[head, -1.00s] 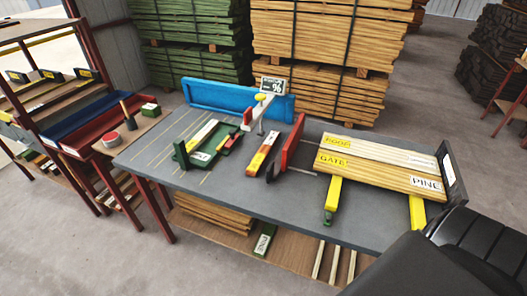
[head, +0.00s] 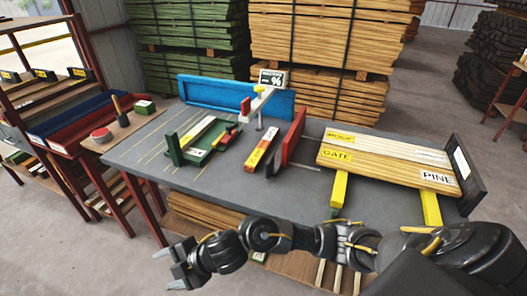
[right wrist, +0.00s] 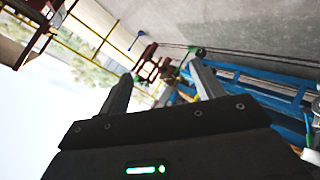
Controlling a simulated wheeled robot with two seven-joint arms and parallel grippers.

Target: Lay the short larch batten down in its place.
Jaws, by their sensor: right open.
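No label that I can read says larch. A short pale batten (head: 201,135) with a white tag lies in a green holder (head: 172,149) on the grey bench. I cannot tell which is larch. My right gripper (head: 172,268) is beyond the bench's front edge at the lower left, apart from both pieces. In the right wrist view its fingers (right wrist: 158,78) are spread with nothing between them. My left gripper is out of view.
Boards marked ROOF, GATE and PINE (head: 385,163) lie on yellow bars at the right, against a dark end plate (head: 465,175). A red upright plate (head: 294,140) and a scale-like post with a display (head: 271,78) stand mid-bench.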

